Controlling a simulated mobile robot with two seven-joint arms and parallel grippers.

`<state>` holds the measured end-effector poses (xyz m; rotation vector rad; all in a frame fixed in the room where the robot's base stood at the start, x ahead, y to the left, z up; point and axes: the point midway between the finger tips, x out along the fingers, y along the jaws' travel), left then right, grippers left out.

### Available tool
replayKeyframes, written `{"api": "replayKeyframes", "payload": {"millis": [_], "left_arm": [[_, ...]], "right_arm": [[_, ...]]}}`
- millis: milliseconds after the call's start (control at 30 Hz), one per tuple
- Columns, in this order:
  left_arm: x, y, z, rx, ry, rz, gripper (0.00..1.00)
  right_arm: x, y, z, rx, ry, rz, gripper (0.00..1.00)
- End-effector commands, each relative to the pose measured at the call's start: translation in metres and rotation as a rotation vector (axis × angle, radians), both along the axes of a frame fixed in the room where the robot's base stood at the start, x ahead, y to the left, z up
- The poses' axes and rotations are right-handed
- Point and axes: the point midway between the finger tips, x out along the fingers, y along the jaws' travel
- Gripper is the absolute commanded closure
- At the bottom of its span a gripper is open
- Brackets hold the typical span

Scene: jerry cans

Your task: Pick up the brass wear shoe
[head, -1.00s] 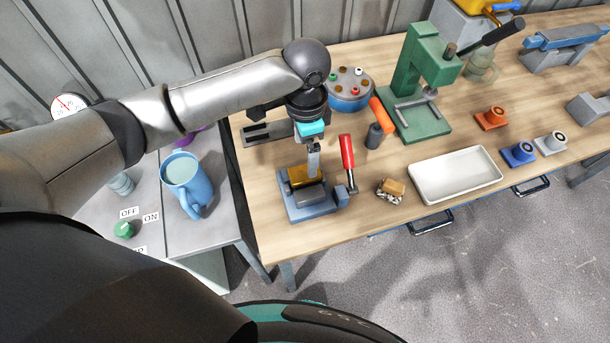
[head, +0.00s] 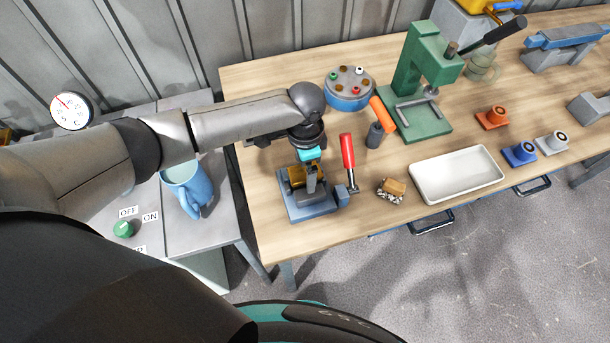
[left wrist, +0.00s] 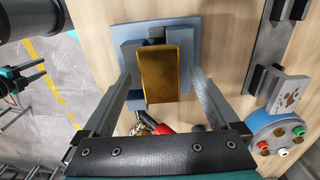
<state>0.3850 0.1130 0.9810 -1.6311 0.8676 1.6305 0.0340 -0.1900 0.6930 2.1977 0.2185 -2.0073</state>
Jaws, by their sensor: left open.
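The brass wear shoe (left wrist: 165,72) is a gold-coloured block in the small blue-grey vise (left wrist: 205,40) on the wooden bench. In the head view the shoe (head: 296,174) is partly hidden by my left gripper, and the vise (head: 308,212) stands near the bench's left end. My left gripper (head: 311,188) is open and points down over the vise. In the left wrist view its fingers (left wrist: 163,75) are on either side of the shoe, with gaps showing. I cannot tell how far the fingertips are above it. What looks like my right gripper (left wrist: 22,74) is small at the left edge.
A red-handled tool (head: 347,155) stands close right of the vise. A small brown-topped brush (head: 393,187), a white tray (head: 456,174), an orange-handled tool (head: 381,118) and a green press (head: 415,90) lie further right. A blue round holder (head: 349,90) is behind.

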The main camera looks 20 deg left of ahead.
Motion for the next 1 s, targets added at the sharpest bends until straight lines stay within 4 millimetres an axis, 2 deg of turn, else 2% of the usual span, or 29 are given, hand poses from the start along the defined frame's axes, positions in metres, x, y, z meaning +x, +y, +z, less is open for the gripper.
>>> {"api": "replayKeyframes", "payload": {"millis": [67, 867, 900, 1000], "left_arm": [[0.0000, 0.0000, 0.0002, 0.000, 0.000, 0.000, 0.07], [0.0002, 0.0004, 0.0007, 0.001, 0.000, 0.001, 0.97], [0.0002, 0.0004, 0.0007, 0.001, 0.000, 0.001, 1.00], [0.0006, 0.0003, 0.0011, 0.001, -0.001, 0.001, 1.00]], "right_arm": [[0.0002, 0.0000, 0.0001, 0.000, 0.000, 0.000, 0.50], [0.0007, 0.0009, 0.0002, 0.001, -0.002, 0.000, 0.50], [0.0008, 0.0009, 0.0002, 0.001, -0.002, 0.000, 0.50], [0.0008, 0.0012, 0.0002, 0.001, -0.002, 0.000, 0.50]]}}
